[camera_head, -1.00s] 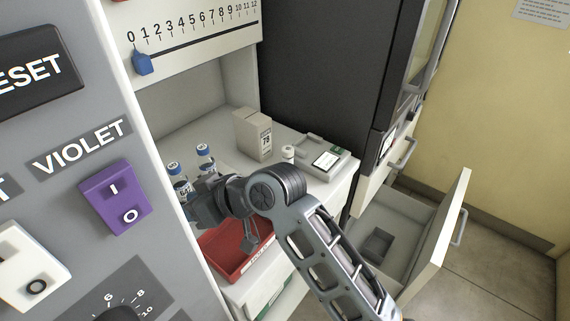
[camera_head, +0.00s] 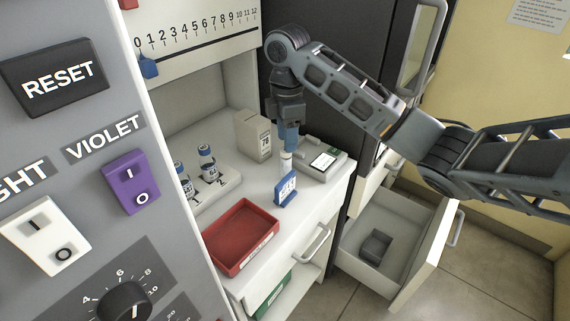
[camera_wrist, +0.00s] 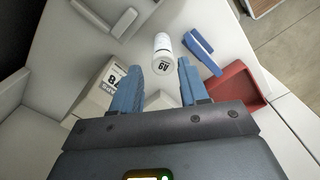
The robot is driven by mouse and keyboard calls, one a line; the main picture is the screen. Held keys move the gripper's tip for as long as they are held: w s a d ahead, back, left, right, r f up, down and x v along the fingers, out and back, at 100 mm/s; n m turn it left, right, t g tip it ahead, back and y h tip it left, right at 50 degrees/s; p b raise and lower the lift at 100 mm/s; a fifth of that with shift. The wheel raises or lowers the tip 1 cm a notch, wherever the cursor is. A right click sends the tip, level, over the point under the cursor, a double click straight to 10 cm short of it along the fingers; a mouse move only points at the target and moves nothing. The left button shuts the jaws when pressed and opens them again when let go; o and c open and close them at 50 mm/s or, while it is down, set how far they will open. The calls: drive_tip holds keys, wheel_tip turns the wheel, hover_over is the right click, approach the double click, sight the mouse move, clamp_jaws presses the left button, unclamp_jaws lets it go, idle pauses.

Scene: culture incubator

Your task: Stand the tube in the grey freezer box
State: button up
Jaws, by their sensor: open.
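The tube (camera_head: 285,162) is white and stands upright on the white counter; its white cap and black-marked label show in the wrist view (camera_wrist: 162,48). My gripper (camera_head: 288,140) points down just above the tube. In the wrist view its two blue fingers (camera_wrist: 158,72) are apart, with the tube beyond their tips and nothing between them. Whether the fingertips reach beside the cap, I cannot tell. A small dark grey box (camera_head: 375,246), which looks like the freezer box, lies in the open drawer at lower right; its inside is too small to make out.
A blue sign stand (camera_head: 286,188) is close to the tube. Around it are a red tray (camera_head: 243,236), a beige carton (camera_head: 252,136), a device with a screen (camera_head: 324,160) and a rack with blue-capped vials (camera_head: 207,165). The open drawer (camera_head: 408,225) juts out below the counter.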

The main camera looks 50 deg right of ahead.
sight(286, 159)
drive_tip(key=f, duration=0.2)
drive_tip(key=f+p, duration=0.1)
drive_tip(key=f, duration=0.4)
drive_tip(key=shift+a+f+p, duration=0.15)
drive_tip(key=shift+a+p, duration=0.1)
drive_tip(key=shift+p, duration=0.05)
drive_tip(key=shift+c, duration=0.3)
clamp_jaws()
